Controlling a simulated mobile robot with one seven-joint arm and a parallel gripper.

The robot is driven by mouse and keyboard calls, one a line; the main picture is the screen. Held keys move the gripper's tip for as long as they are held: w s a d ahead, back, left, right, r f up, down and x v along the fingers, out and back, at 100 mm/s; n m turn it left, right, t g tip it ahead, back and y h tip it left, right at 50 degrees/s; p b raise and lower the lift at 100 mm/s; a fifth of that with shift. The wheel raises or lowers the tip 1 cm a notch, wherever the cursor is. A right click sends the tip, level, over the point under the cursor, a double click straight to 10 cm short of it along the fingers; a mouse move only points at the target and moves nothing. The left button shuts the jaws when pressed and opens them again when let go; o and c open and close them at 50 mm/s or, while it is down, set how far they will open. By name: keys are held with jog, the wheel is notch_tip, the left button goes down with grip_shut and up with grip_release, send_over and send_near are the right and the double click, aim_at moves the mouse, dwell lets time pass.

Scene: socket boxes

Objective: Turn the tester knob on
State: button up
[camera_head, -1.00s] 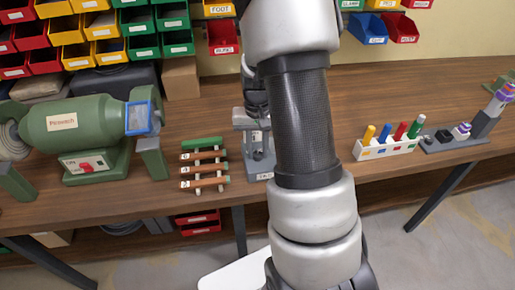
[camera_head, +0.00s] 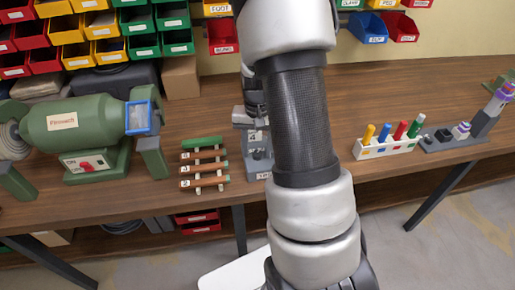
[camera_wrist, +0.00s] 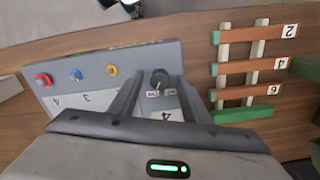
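The tester is a grey box (camera_head: 257,150) on the bench, partly hidden behind my arm in the head view. In the wrist view its grey panel (camera_wrist: 110,70) carries a black knob (camera_wrist: 159,77) with two small labels below it. Red, blue and yellow round parts (camera_wrist: 76,76) sit in a row to the left of the knob. My gripper (camera_wrist: 160,80) is open, with one finger on each side of the knob. I cannot tell whether the fingers touch it. Its fingers are hard to make out in the head view.
A rack of wooden bars (camera_wrist: 250,65) with number tags stands close beside the tester. A green machine (camera_head: 80,128) is at the left of the bench. A white holder (camera_head: 385,150) with coloured pegs stands at the right. Bare bench (camera_head: 330,85) lies behind my arm.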

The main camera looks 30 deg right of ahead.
aim_at(257, 153)
jog(key=shift+r, duration=0.1)
notch_tip(257, 153, up, 17)
jog(key=p, duration=0.2)
dwell(0.4)
jog(key=shift+r, duration=0.1)
